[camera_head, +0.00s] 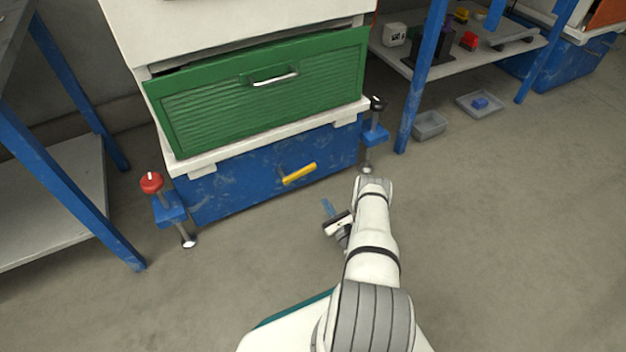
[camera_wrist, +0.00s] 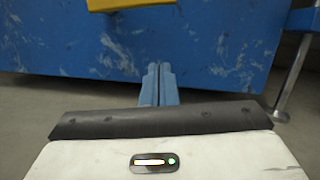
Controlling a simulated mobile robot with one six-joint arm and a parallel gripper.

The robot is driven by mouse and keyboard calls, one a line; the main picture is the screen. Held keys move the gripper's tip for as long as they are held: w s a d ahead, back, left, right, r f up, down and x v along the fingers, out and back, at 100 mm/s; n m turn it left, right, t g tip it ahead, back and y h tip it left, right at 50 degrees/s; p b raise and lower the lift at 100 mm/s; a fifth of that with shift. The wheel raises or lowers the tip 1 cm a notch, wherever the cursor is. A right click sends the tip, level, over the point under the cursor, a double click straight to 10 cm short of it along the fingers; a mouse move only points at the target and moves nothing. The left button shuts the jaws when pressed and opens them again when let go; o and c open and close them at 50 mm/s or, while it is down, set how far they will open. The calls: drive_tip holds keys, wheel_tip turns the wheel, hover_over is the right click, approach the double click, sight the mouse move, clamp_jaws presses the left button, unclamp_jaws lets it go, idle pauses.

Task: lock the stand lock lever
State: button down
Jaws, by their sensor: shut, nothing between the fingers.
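The stand lock lever is most likely the yellow-handled lever (camera_head: 299,173) on the front of the blue stand base (camera_head: 230,193). It lies nearly level, its right end slightly raised. In the wrist view part of the yellow lever (camera_wrist: 130,3) shows at the top edge, above my fingers. My gripper (camera_head: 327,205) is in front of the base, below and to the right of the lever, apart from it. In the wrist view its blue fingers (camera_wrist: 159,72) are together with nothing between them.
A green drawer front (camera_head: 265,92) with a metal handle sits above the base. Screw feet stand at both sides, one with a red knob (camera_head: 151,182), one with a black knob (camera_head: 377,103). Blue-legged shelves stand left and right. The floor in front is clear.

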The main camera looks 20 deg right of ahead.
drive_tip(key=shift+w, duration=0.1)
drive_tip(key=w+a+r+b, duration=0.1)
drive_tip(key=w+r+b, duration=0.3)
drive_tip(key=w, duration=0.5)
drive_tip(key=shift+w+a+r, duration=0.2)
drive_tip(key=shift+a+r, duration=0.05)
drive_tip(key=shift+r, duration=0.95)
